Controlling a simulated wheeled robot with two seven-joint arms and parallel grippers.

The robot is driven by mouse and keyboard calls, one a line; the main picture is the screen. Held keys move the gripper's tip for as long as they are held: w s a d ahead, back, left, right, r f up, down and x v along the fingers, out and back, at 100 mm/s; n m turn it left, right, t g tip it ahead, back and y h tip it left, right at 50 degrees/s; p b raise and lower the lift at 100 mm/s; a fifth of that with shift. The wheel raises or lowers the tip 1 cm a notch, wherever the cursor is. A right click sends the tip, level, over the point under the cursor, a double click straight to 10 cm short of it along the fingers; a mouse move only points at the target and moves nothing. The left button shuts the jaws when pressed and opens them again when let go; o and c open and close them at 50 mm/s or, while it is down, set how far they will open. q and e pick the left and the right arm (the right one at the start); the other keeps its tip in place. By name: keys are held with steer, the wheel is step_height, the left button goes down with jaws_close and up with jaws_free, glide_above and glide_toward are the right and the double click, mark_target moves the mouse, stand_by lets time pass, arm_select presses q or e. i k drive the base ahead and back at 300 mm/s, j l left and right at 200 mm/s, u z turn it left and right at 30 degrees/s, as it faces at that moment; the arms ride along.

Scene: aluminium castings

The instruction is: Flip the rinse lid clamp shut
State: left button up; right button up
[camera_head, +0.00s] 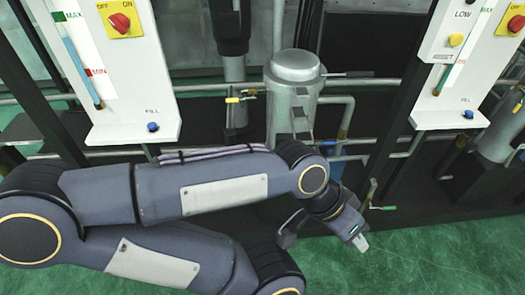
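A grey cylindrical tank (292,105) with a domed round lid (296,64) stands at the centre in the head view. A thin dark lever (348,74) sticks out to the right from the lid's edge. It may be the clamp handle; its clamp position is too small to tell. My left gripper (337,236) is low at the centre right, below and in front of the tank, pointing down and apart from it. A pale fingertip shows, but its opening is unclear. No object shows in it. My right gripper is not in view.
White panels with gauges, red switches and blue buttons stand at left (108,70) and right (464,70). Green floor (440,255) is clear at lower right.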

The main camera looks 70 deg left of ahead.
mark_target(311, 143)
steer(key=u, duration=1.85)
steer(key=i+j+z, duration=0.1)
steer(key=i+j, duration=0.1)
